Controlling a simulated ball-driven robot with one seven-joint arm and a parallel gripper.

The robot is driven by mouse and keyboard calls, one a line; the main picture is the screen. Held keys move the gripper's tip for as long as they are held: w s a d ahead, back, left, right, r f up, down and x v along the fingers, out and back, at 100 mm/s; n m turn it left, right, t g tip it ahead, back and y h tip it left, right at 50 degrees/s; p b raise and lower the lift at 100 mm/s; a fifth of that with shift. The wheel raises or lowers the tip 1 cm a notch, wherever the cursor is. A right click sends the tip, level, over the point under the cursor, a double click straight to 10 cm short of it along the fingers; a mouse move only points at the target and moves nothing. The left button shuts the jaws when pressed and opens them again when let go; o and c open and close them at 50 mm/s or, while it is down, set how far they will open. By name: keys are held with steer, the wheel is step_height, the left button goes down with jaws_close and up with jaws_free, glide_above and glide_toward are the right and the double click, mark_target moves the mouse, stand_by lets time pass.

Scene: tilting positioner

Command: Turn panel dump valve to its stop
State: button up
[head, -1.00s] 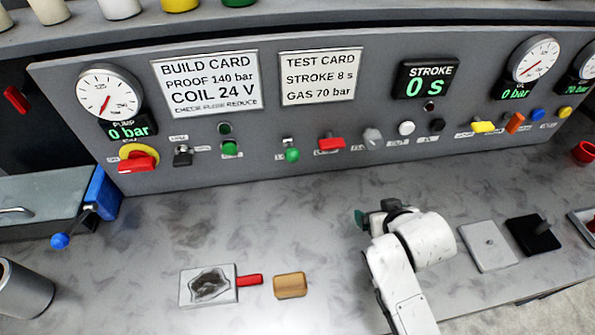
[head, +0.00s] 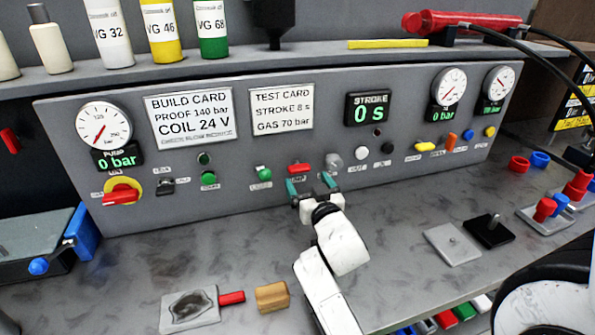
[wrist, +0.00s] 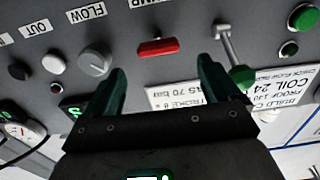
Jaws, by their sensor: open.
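The dump valve's red handle (head: 299,169) is on the grey panel, below the test card. It lies horizontal, and its label is partly hidden in the head view. In the wrist view, which shows the panel upside down, the red handle (wrist: 158,47) lies crosswise beyond the fingertips, under a partly cropped label ending in "UMP". My gripper (head: 310,183) is open just in front of the panel, fingers pointing at it. Its green fingers (wrist: 162,68) are spread either side of the handle's line, with nothing between them. I cannot tell whether they touch the panel.
A green-knobbed lever (wrist: 243,78) stands close to one finger. The grey flow knob (wrist: 95,62) is near the other. A tan block (head: 271,296) and a grey plate with a red handle (head: 190,309) lie on the bench.

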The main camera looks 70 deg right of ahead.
mark_target(301, 170)
steer(key=x, duration=0.6)
steer(key=shift+d+p, duration=0.15)
steer(key=shift+p, duration=0.2)
steer(key=c, duration=1)
steer(key=shift+o, duration=0.2)
